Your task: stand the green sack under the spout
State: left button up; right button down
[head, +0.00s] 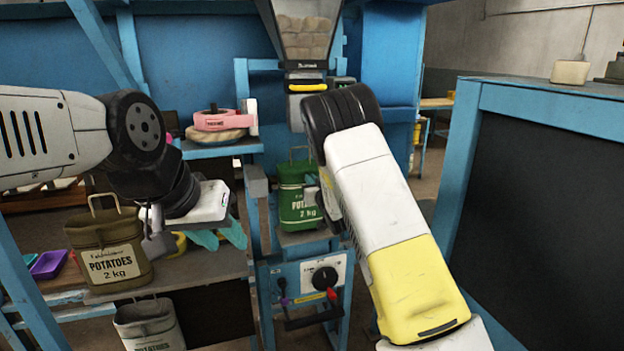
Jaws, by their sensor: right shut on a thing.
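The green sack (298,207), labelled potatoes 2 kg, stands upright on a small blue stand, below the spout (306,82) of the hopper. A clear gap lies between the spout and the sack's top loop. My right arm comes down in front of the sack's right side. My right gripper (318,193) is mostly hidden behind that arm, and a small part of it shows at the sack's right edge, shut on the sack. My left gripper (155,228) points down beside the olive sack (108,252); its jaw opening cannot be made out.
A grey sack (150,326) stands low at the left. A pink scale-like device (220,120) sits on a blue shelf. A control box (308,281) with a black knob is below the green sack. A blue-framed dark panel (545,200) fills the right side.

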jog(key=shift+f, duration=1)
